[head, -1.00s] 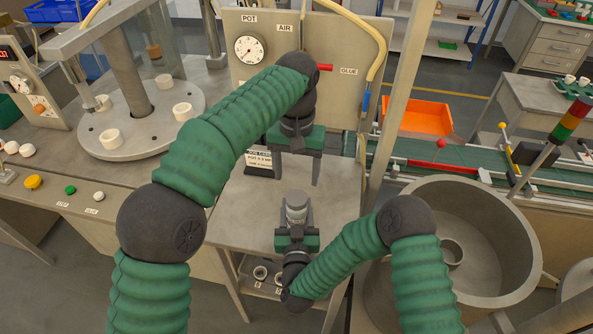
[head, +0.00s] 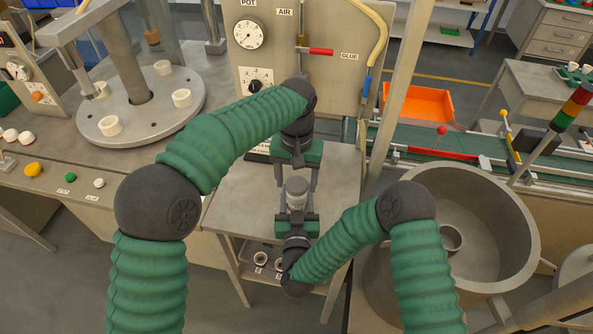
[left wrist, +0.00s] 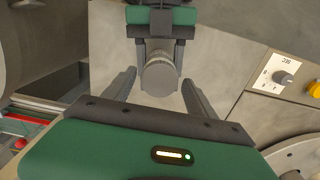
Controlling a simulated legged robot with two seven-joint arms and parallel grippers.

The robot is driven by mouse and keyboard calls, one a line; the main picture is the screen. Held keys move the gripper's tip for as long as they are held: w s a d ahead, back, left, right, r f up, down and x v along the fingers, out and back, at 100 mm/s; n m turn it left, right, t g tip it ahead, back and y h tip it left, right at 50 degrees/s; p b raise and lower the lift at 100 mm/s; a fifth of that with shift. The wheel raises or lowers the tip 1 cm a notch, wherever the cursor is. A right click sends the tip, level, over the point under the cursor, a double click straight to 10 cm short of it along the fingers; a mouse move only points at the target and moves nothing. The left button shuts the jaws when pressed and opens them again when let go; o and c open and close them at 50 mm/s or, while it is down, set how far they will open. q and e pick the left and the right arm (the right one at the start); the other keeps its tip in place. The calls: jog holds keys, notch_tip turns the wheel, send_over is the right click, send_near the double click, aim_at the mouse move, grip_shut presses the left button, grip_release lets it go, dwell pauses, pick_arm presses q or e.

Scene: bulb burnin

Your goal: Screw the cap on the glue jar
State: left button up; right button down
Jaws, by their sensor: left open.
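The glue jar (head: 296,203) is a small grey cylinder standing upright above the metal table. A lighter round cap (head: 296,184) sits on top of it; I cannot tell how tightly. The cap's round face also shows in the left wrist view (left wrist: 160,74). My right gripper (head: 297,208), coming from the near side, is shut on the jar, with a finger on each side. My left gripper (head: 296,180) reaches from the far side and is open. In the left wrist view its spread fingers (left wrist: 158,92) lie on either side of the cap, with gaps.
A glue panel (head: 335,75) with a gauge, red lever and hose stands behind. Small round holders (head: 280,265) sit on a shelf below the table front. A large metal bowl (head: 510,235) is at right, a round turntable (head: 150,125) at left. Bare tabletop (head: 235,200) lies left of the jar.

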pick_arm(q)
jog(key=shift+c, duration=0.3)
grip_shut()
jog(key=shift+o, duration=1.1)
grip_release()
notch_tip(320, 180, up, 12)
pick_arm(e)
jog(key=c, duration=0.6)
grip_release()
pick_arm(q)
jog(key=shift+w+f, duration=0.1)
pick_arm(e)
jog(key=shift+o, duration=0.2)
